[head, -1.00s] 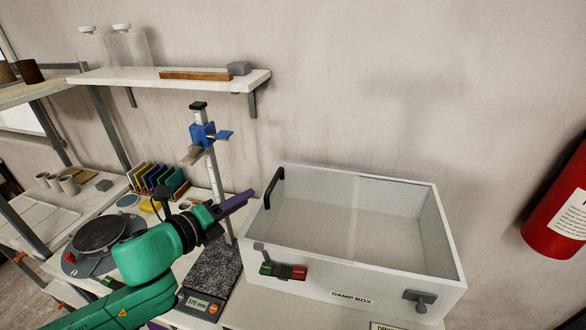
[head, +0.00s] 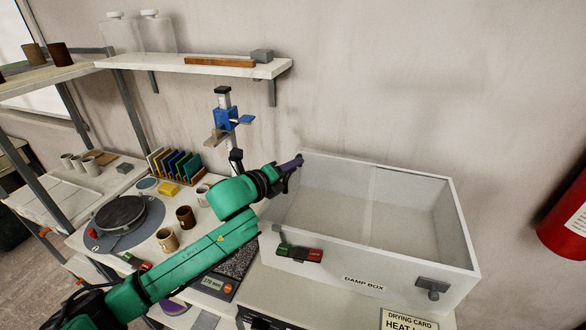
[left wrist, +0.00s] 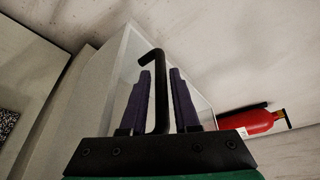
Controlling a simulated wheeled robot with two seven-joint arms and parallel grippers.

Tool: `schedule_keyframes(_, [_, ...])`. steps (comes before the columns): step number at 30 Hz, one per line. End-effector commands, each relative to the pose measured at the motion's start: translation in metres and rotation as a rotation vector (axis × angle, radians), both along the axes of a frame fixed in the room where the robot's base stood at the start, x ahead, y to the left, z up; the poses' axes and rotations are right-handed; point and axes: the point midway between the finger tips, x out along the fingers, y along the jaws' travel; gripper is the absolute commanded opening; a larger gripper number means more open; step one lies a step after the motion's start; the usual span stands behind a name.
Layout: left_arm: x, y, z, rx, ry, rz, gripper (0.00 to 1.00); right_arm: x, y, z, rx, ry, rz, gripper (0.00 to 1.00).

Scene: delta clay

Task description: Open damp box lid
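The damp box (head: 365,284) is a white box with a pale interior, standing against the wall in the head view. Its top is see-through or open; I cannot tell the clear lid's exact position. A black bar handle (left wrist: 158,85) shows in the left wrist view, upright with a bent top. My left gripper (head: 299,160) is at the box's back left edge and hides the handle in the head view. In the left wrist view, its purple fingers (left wrist: 160,82) are apart, with the handle between them and small gaps visible. My right gripper is out of view.
A green and red switch (head: 299,253) and a grey latch (head: 433,288) are on the box front. A stand with a blue clamp (head: 227,119) rises left of the gripper, below a wall shelf (head: 190,65). Cups (head: 166,240) and a turntable (head: 120,214) lie left.

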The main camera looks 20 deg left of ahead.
Motion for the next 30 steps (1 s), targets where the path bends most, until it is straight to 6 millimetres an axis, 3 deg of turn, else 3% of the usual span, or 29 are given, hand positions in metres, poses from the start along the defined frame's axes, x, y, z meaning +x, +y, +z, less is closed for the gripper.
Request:
schedule_keyframes(8, [0.0045, -0.0021, -0.0006, 0.000, 0.000, 0.000, 0.30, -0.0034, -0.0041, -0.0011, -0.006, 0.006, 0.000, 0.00])
schedule_keyframes(11, [0.0044, -0.0019, -0.0006, 0.000, 0.000, 0.000, 0.00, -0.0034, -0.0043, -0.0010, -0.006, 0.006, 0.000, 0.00])
schedule_keyframes(30, [0.0043, -0.0013, -0.0006, 0.000, 0.000, 0.001, 0.00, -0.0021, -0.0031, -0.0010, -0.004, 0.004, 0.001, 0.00])
